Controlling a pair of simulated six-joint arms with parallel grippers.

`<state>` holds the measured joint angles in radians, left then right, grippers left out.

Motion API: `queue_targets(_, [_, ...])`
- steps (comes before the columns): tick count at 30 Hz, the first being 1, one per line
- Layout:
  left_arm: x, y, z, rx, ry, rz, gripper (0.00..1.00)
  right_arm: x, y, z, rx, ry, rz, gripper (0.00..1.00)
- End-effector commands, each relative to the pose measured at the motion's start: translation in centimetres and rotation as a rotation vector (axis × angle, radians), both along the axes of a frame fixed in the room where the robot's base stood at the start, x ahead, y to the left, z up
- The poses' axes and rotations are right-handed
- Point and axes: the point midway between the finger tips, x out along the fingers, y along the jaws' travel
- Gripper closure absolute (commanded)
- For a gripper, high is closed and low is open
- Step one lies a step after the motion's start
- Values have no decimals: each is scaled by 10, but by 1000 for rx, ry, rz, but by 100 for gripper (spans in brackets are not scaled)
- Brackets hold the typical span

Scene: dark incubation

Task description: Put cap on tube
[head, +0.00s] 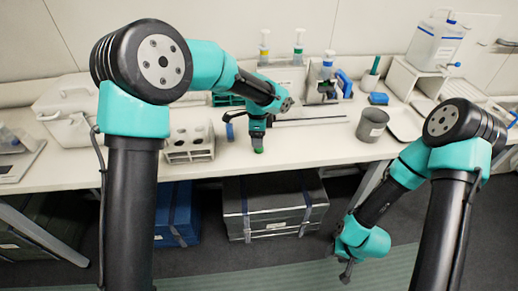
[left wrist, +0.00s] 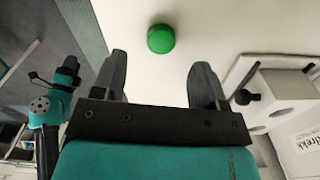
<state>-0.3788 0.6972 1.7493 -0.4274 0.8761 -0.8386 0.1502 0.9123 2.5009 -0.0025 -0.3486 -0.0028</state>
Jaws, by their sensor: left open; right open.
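A green cap (left wrist: 160,39) lies on the white bench, ahead of and between the fingertips of my open left gripper (left wrist: 160,72) in the left wrist view. In the head view the cap (head: 259,151) shows just below that gripper (head: 258,139), near the bench's front edge. The gripper is empty; its gap to the cap is hard to judge. A white rack (head: 190,155) with round holes stands left of the gripper. A small dark round thing (left wrist: 243,97) shows at the rack in the left wrist view; I cannot tell whether it is the tube. My right gripper (head: 345,274) hangs low, off the bench, and is empty.
A grey cup (head: 372,125) stands on the right of the bench. A white box (head: 75,112) stands at the left. Pump bottles (head: 298,47) and a blue-capped jug (head: 437,42) are at the back. Bench space between rack and cup is mostly clear.

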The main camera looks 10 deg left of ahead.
Motion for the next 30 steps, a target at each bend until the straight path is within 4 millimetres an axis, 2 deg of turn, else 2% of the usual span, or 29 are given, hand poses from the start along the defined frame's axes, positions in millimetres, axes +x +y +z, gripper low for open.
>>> queue_targets(10, [0,0,-3,1,1,0,34,0,0,0,0,0,0,57])
queue_targets(21, [2,-3,-47,1,2,-1,34,0,0,0,0,0,0,57])
queue_targets(30, [2,-3,-51,0,0,0,34,0,0,0,0,0,0,57])
